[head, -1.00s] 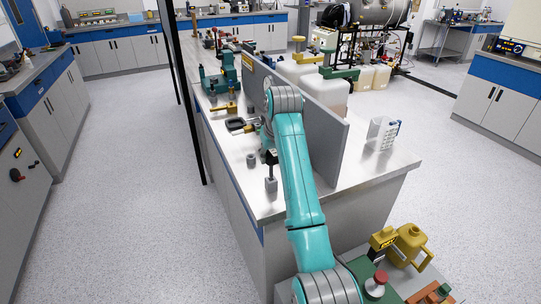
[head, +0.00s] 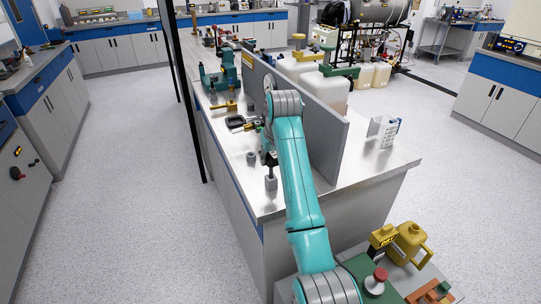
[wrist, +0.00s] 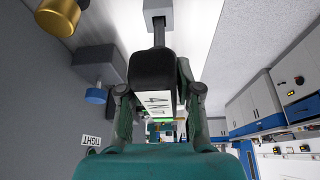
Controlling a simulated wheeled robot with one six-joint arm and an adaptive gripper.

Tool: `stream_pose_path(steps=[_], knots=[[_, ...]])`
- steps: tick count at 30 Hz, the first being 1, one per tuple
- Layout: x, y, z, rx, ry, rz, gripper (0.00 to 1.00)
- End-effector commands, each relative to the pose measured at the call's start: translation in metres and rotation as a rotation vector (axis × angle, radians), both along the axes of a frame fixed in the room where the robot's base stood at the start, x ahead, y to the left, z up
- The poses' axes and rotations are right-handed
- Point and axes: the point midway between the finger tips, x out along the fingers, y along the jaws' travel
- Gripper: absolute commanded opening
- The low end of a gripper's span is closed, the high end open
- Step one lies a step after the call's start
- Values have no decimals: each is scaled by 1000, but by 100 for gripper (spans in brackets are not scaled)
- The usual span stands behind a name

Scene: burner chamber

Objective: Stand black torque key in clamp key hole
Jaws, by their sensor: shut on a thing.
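The black torque key (wrist: 153,70) is in the wrist view, its thick black head between my gripper's fingers and its thin dark shaft running to a grey block (wrist: 160,12). A white label shows on the key's near side. In the head view, the key (head: 270,159) is upright over the small grey block (head: 271,184) near the bench's front left edge. My gripper (wrist: 158,98) is shut on the key's head. Whether the shaft tip sits in the block's hole or just above it cannot be told. My arm partly hides the gripper in the head view.
A tall grey partition (head: 305,118) stands close right of my arm. A small grey cylinder (head: 251,158), a black tray (head: 236,122) and a yellow tool (head: 224,107) lie further along the bench. A white rack (head: 382,132) stands beyond the partition. The bench's near end is clear.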

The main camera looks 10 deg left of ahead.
Motion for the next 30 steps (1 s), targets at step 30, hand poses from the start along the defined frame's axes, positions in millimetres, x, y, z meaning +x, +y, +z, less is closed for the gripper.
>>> stream_pose_path(steps=[30], knots=[[0,0,-26,1,-1,0,0]])
